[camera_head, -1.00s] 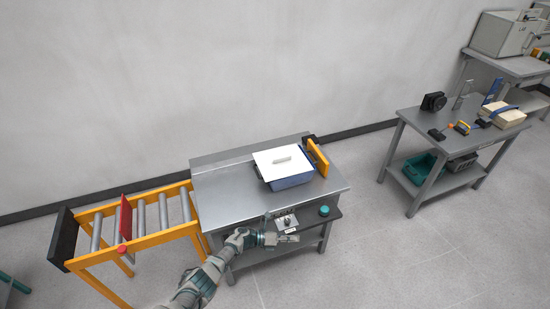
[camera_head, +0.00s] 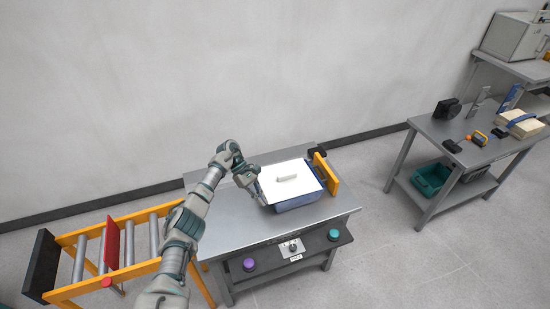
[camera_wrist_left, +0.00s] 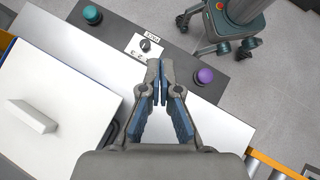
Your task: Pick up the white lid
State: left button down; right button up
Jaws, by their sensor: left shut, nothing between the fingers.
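The white lid (camera_head: 306,180) lies flat on a blue box (camera_head: 298,201) on the metal table. A raised white handle (camera_head: 287,178) stands at its middle. In the left wrist view the lid (camera_wrist_left: 60,75) fills the left side, with the handle (camera_wrist_left: 32,116) near the left edge. My left gripper (camera_head: 262,197) is at the lid's left side in the head view. In the left wrist view the left gripper (camera_wrist_left: 160,75) has its fingertips together, empty, beside the lid and apart from its handle. My right gripper is not in view.
The metal table (camera_head: 225,222) has bare room left of the box. An orange guard (camera_head: 326,173) stands close right of the box. A front panel carries a purple button (camera_head: 249,264) and a teal button (camera_head: 333,235). A roller conveyor (camera_head: 130,245) adjoins at left.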

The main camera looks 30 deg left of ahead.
aim_at(280, 182)
jog(key=i+j, duration=0.75)
jog(key=i, duration=0.1)
